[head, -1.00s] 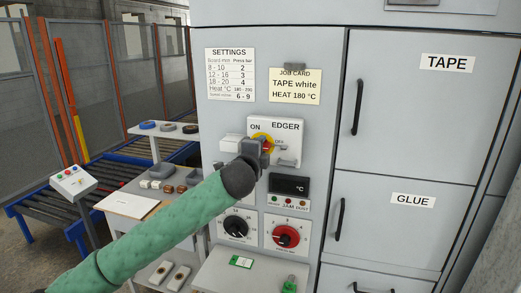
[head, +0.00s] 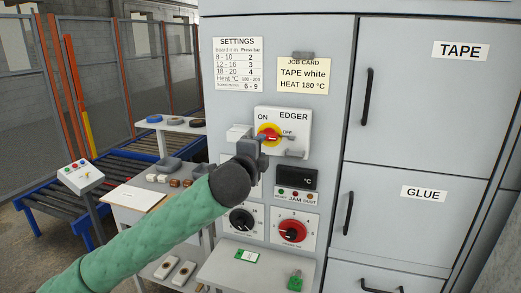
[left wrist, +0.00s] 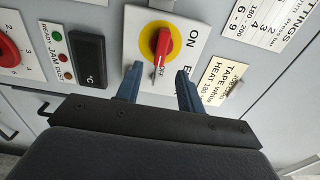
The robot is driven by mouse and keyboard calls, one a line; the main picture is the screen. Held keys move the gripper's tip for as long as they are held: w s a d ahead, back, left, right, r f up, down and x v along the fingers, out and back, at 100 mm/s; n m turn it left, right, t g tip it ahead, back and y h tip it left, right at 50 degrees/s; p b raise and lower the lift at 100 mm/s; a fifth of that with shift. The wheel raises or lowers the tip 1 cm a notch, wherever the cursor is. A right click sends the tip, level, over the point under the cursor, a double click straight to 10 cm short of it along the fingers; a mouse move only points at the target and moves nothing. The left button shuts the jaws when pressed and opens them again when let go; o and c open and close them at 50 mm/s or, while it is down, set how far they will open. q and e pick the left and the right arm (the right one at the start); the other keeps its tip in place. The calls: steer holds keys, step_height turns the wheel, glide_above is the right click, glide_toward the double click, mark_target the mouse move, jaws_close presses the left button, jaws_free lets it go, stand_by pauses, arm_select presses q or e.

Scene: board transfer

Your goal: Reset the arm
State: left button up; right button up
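The EDGER switch is a red handle on a yellow disc (head: 268,135), on a white plate (head: 297,126) marked ON and OFF. In the left wrist view the red handle (left wrist: 162,45) points toward the OFF mark. My left gripper (head: 262,147) is in front of the switch's lower left and partly covers it in the head view. In the left wrist view my left gripper (left wrist: 160,69) has its two blue fingers apart with nothing between them, and the switch lies just beyond the tips. My left arm (head: 150,240) stretches in from the lower left. My right gripper is not in view.
Below the switch are a dark °C display (head: 297,178), a black dial (head: 241,220) and a red dial (head: 292,231). A ledge (head: 225,270) juts out below. TAPE (head: 420,100) and GLUE (head: 390,215) doors are at right. A side table (head: 130,200) and roller conveyor (head: 60,205) stand at left.

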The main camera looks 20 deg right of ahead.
arm_select(q)
steer(key=shift+f, duration=0.1)
steer(key=s+a+f+n+g+y, duration=0.2)
steer(key=s+a+f+n, duration=0.4)
steer(key=f, duration=0.5)
steer(key=s+a+f+n+g+y, duration=0.15)
steer(key=a+f+n, duration=0.25)
steer(key=a+f, duration=0.55)
steer(key=s+a+f+n+g+y, duration=0.1)
steer(key=s+a+f+n+y, duration=0.35)
steer(key=f, duration=0.75)
steer(key=s+a+f+n+g+y, duration=0.1)
steer(key=s+a+f+n+g, duration=0.15)
steer(key=s+a+f, duration=0.55)
steer(key=s+a+f+n+g, duration=0.25)
steer(key=s+a+f, duration=0.3)
steer(key=s, duration=0.55)
steer(key=s+a+f+n+g+y, duration=0.1)
steer(key=s+a+f+n+g, duration=0.1)
steer(key=s+a+f+n, duration=0.45)
steer(key=s+d+f+m+g, duration=0.1)
steer(key=s+f, duration=0.2)
steer(key=f, duration=1.4)
steer(key=s+d+f+m+g, duration=0.1)
steer(key=s+f, duration=0.3)
steer(key=f, duration=1.4)
steer(key=shift+d+f+m+h, duration=0.15)
steer(key=shift+d+m+h, duration=0.15)
steer(key=shift+d+m, duration=0.25)
